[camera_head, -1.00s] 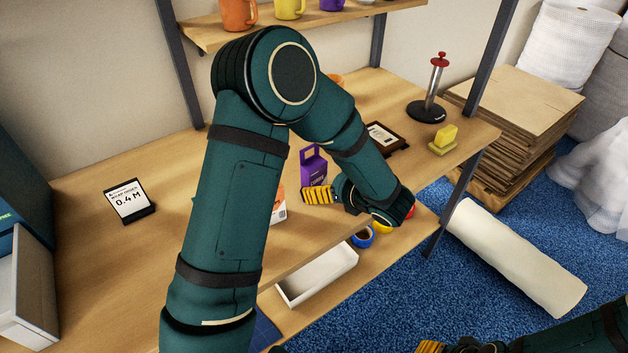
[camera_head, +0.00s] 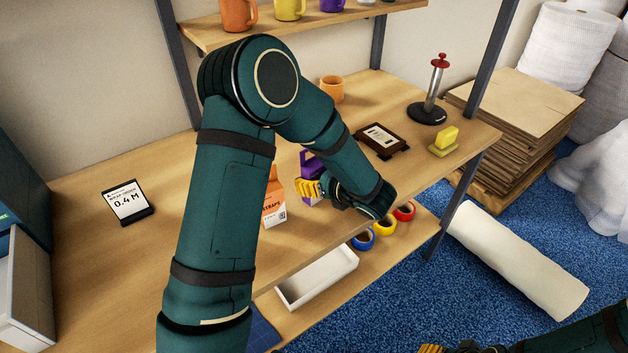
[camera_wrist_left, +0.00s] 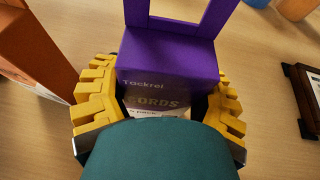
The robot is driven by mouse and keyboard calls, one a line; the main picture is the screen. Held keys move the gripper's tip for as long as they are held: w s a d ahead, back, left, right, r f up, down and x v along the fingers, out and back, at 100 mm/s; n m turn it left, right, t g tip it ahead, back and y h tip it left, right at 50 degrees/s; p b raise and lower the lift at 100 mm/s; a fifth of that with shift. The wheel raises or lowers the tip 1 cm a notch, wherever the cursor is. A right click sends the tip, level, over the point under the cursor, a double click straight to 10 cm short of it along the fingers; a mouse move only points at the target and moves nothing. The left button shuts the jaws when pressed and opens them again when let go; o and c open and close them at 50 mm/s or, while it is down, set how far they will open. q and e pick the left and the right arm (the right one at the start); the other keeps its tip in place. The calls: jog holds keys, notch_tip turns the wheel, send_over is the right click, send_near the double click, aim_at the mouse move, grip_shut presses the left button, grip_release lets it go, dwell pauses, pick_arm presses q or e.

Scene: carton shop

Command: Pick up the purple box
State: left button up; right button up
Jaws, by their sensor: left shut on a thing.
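The purple box (camera_head: 311,166) with a handle loop on top is at the table's middle, partly hidden by my left gripper in the head view. My left gripper (camera_head: 308,189) is shut on it. In the left wrist view the purple box (camera_wrist_left: 168,65) stands between the yellow fingers of my left gripper (camera_wrist_left: 160,105), one on each side. I cannot tell whether its base touches the table. My right gripper (camera_head: 432,348) shows only as a yellow bit at the bottom edge of the head view, its jaws cut off.
An orange-and-white carton (camera_head: 274,205) stands just left of the purple box. A dark framed card (camera_head: 383,140), a yellow block (camera_head: 445,139) and a red-topped post (camera_head: 433,92) are to the right. An orange mug (camera_head: 332,89) is behind. A white tray (camera_head: 318,279) and tape rolls (camera_head: 383,225) lie below.

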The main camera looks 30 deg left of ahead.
aim_at(314, 164)
pick_arm(q)
jog(key=shift+r, duration=0.15)
notch_tip(314, 164, up, 10)
jog(key=shift+f+p, duration=0.15)
jog(key=shift+p, duration=1.1)
